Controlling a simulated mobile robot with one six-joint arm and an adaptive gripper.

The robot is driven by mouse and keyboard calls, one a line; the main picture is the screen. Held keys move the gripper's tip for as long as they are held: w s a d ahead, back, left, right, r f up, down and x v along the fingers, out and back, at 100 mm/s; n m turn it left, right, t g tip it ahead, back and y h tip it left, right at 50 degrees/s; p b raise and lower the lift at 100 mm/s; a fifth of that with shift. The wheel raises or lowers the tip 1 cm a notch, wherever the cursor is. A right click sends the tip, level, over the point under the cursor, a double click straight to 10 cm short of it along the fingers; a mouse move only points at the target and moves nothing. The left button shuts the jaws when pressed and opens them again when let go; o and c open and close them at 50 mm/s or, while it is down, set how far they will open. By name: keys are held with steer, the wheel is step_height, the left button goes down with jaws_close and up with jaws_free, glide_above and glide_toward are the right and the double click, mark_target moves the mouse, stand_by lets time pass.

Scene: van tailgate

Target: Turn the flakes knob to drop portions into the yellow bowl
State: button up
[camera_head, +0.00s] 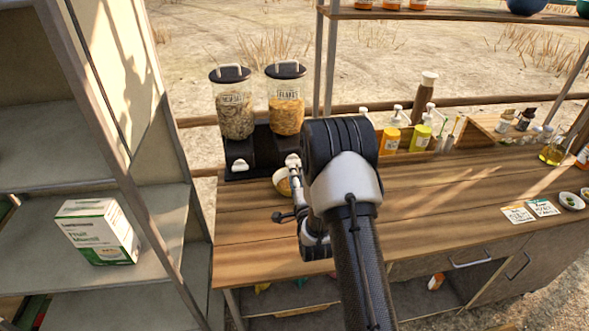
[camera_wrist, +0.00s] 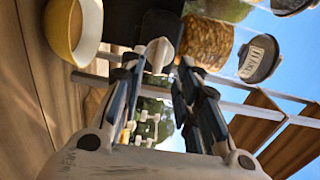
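The flakes dispenser (camera_head: 286,105) is the right one of two clear canisters with black lids, and holds golden flakes. Its flakes also show in the wrist view (camera_wrist: 205,42). Its white knob (camera_head: 292,160) is low on the black base; in the wrist view the knob (camera_wrist: 160,53) lies at the gap between my fingertips. My gripper (camera_wrist: 160,68) is open, its fingers on either side of the knob; contact cannot be told. The yellow bowl (camera_wrist: 88,30), white inside, is below the dispenser. In the head view the bowl (camera_head: 279,184) is partly hidden by my arm.
The muesli dispenser (camera_head: 235,110) stands left of the flakes, with its own white knob (camera_head: 240,165). Yellow-labelled bottles (camera_head: 391,138) stand behind my arm. A green and white box (camera_head: 97,232) is on the left shelf. The wooden counter (camera_head: 245,235) in front is clear.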

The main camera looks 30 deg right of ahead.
mark_target(293, 161)
steer(key=x, duration=0.4)
steer(key=shift+w+d, duration=0.1)
steer(key=shift+w, duration=0.3)
jaws_close()
